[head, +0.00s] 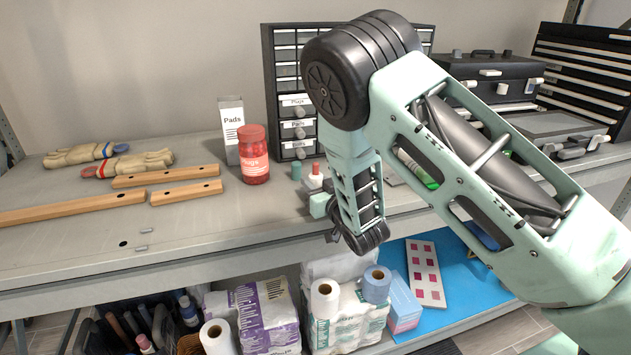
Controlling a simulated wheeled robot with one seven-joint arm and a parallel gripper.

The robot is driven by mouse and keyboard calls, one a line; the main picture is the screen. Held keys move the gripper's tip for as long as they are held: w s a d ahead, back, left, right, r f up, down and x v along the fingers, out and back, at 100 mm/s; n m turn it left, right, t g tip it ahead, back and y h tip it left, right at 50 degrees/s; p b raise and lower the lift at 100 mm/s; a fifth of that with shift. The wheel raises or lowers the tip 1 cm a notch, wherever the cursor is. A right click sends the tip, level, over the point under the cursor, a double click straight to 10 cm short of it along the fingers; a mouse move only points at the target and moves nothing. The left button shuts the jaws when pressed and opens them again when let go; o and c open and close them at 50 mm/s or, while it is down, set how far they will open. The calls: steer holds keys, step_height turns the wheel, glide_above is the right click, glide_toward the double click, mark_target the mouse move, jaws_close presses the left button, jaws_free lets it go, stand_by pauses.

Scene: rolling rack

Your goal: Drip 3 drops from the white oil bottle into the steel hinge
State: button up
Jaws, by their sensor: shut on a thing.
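A small white bottle with a red top (314,180), which looks like the white oil bottle, shows upright at my gripper (322,206), in the middle of the upper shelf. My gripper reaches down over the shelf's front part and is shut. The wrist hides its fingertips, but the white bottle is the thing right at the jaws. I cannot make out the steel hinge for certain; part of the shelf to the right is hidden behind my arm.
A small teal-topped bottle (296,172) stands just left of the white one. A red Plugs jar (253,155), a Pads box (231,130), wooden bars (186,192) and gloves (128,164) lie further left. Drawer units (291,125) stand behind. The front left shelf (200,235) is mostly clear.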

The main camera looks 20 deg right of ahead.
steer(key=shift+f, duration=0.2)
steer(key=o, duration=1)
